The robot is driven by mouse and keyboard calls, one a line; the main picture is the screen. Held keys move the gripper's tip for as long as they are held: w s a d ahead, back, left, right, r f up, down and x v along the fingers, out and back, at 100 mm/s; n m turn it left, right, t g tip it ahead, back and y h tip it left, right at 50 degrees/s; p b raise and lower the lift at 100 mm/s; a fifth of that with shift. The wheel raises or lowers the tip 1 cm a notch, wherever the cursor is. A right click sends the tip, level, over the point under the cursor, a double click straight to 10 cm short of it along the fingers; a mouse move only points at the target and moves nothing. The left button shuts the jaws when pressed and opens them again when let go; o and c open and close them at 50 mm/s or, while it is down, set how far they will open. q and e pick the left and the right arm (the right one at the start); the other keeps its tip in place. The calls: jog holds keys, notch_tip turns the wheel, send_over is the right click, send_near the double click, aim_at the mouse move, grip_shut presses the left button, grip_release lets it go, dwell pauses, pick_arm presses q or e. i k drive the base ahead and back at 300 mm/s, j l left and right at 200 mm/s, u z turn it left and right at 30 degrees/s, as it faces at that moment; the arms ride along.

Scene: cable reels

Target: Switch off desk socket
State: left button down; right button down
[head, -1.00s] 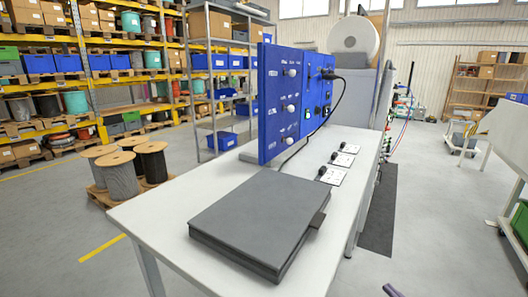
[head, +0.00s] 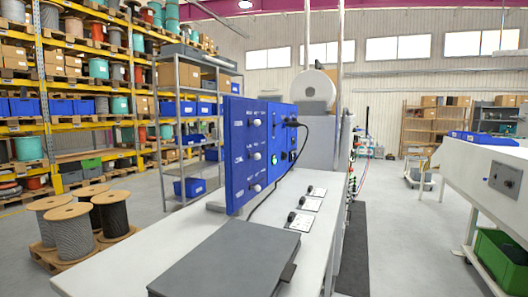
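Three white socket plates lie in a row on the white desk (head: 130,262): a near one (head: 299,221), a middle one (head: 309,204) and a far one (head: 317,191). Each has a dark round piece on its left part. Switch positions are too small to tell. An upright blue panel (head: 240,150) with pale knobs stands beside them. A black cable (head: 294,170) hangs from a plug on the panel's far section (head: 280,140) down towards the desk. A green light shows on that section. Neither of my grippers is in view.
A flat dark grey case (head: 225,265) lies at the desk's near end. Wooden cable reels (head: 72,235) stand on a pallet at left, before shelving. A white bench (head: 480,170) and a green crate (head: 500,262) are at right. The floor between desk and bench is open.

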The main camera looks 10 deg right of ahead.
aim_at(286, 120)
jog(key=i+l+u, duration=0.1)
jog(key=l+u, duration=0.5)
jog(key=u, duration=0.25)
jog(key=l+u, duration=0.4)
jog(key=l, duration=0.45)
jog(key=k+l+u, duration=0.15)
jog(key=l, duration=0.75)
jog(key=k+l+u, duration=0.1)
jog(key=l, duration=0.35)
jog(key=k+l+u, duration=0.1)
jog(key=l, duration=0.3)
jog(key=k+l, duration=0.1)
jog(key=l, duration=0.35)
jog(key=k+l+u, duration=0.1)
jog(key=l, duration=0.35)
jog(key=k+l+u, duration=0.1)
jog(key=l, duration=0.3)
